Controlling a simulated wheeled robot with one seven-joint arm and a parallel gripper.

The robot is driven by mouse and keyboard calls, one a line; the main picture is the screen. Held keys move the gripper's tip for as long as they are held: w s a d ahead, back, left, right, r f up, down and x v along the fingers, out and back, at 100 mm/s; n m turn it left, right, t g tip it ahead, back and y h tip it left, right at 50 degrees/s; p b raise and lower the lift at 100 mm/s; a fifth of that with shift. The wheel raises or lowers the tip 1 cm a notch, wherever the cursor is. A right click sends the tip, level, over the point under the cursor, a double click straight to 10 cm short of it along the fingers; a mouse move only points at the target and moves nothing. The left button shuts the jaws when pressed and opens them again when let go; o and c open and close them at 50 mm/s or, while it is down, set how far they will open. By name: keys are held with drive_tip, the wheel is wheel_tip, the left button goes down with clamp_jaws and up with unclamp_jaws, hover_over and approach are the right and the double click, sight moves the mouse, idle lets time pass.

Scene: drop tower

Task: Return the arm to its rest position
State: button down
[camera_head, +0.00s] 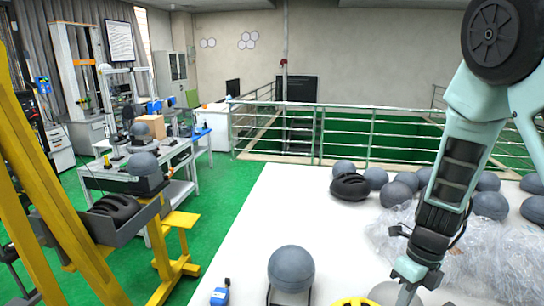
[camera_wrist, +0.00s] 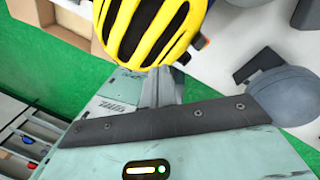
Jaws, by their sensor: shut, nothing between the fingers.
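My arm reaches down at the right of the head view, over the white table (camera_head: 245,232). My gripper (camera_head: 405,293) is at its lower end, near the table's front part. In the wrist view the fingers of my gripper (camera_wrist: 161,86) are together with nothing between them. A yellow helmet with black vents (camera_wrist: 150,28) lies just beyond the fingertips; I cannot tell whether they touch it. Part of a yellow thing (camera_head: 354,301) shows at the bottom edge of the head view.
A grey headform (camera_head: 291,267) on a stand and a small blue device (camera_head: 220,294) are on the table. Several grey headforms (camera_head: 397,193), a black helmet (camera_head: 350,187) and clear plastic wrap (camera_head: 490,255) lie behind and beside my arm. A yellow frame (camera_head: 60,200) stands left.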

drive_tip(key=s+a+r+n+b, duration=0.2)
drive_tip(key=s+a+n+b, duration=0.45)
drive_tip(key=a+n, duration=0.9)
drive_tip(key=s+a+n+b, duration=0.1)
drive_tip(key=s+n, duration=0.4)
drive_tip(key=n, duration=0.6)
drive_tip(key=s+a+n+t+h+b, duration=0.1)
drive_tip(key=s+n+b, duration=0.2)
drive_tip(key=n, duration=0.9)
drive_tip(key=shift+s+r, duration=0.2)
drive_tip(key=shift+s, duration=1.35)
drive_tip(key=shift+a+n, duration=0.1)
drive_tip(key=shift+n, duration=0.15)
